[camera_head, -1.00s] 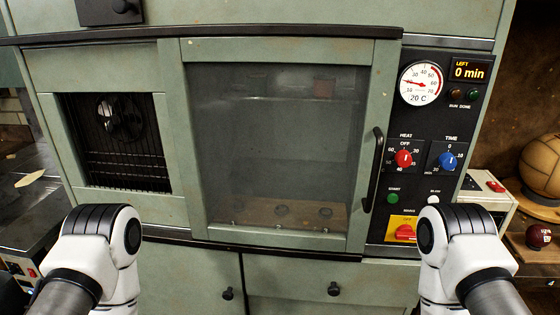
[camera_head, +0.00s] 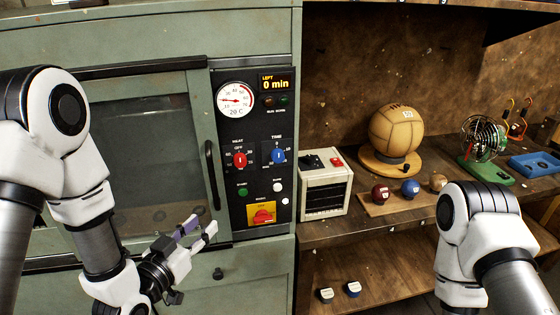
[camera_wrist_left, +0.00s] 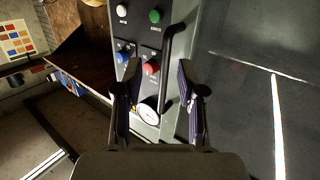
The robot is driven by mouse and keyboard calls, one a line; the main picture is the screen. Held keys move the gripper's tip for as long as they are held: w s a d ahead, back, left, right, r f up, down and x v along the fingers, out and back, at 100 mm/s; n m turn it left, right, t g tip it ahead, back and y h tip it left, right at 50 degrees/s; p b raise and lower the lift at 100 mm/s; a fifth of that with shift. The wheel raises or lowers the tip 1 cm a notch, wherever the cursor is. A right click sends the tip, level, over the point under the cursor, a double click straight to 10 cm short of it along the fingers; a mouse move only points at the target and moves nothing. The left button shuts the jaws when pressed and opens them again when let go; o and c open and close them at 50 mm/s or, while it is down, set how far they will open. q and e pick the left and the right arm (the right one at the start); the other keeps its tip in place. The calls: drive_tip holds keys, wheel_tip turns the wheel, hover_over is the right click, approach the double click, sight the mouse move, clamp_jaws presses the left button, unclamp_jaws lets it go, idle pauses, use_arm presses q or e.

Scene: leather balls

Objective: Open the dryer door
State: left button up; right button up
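The dryer door (camera_head: 150,150) is a green frame around a dark glass pane, and it is shut. Its black vertical handle (camera_head: 212,175) is on the right edge, beside the control panel. My left gripper (camera_head: 203,227) is open and empty, just below the handle in the head view. In the left wrist view, the handle (camera_wrist_left: 167,62) runs beyond and between the two spread fingers (camera_wrist_left: 158,82). No contact with the handle shows. My right arm comes in at the lower right, but its gripper is out of view.
The black control panel (camera_head: 258,150) has a dial, red and blue knobs and a yellow-backed red switch. A white box (camera_head: 325,185) stands right of the dryer. A wooden bench holds a large leather ball (camera_head: 396,130) and small balls. Cabinet fronts lie below the door.

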use_arm(q)
drive_tip(key=t+p, duration=0.1)
approach(211, 179)
drive_tip(key=w+d, duration=0.2)
drive_tip(key=w, duration=0.1)
drive_tip(key=p+x, duration=0.3)
drive_tip(key=x, duration=0.4)
drive_tip(key=shift+w+a, duration=0.15)
drive_tip(key=shift+w+a+f, duration=0.1)
drive_tip(key=shift+a+f, duration=0.05)
drive_tip(key=shift+a, duration=0.35)
drive_tip(key=c, duration=0.5)
drive_tip(key=shift+d, duration=0.15)
clamp_jaws()
use_arm(e)
wheel_tip(211, 179, up, 6)
drive_tip(key=shift+a+f, duration=0.1)
drive_tip(key=shift+a, duration=0.05)
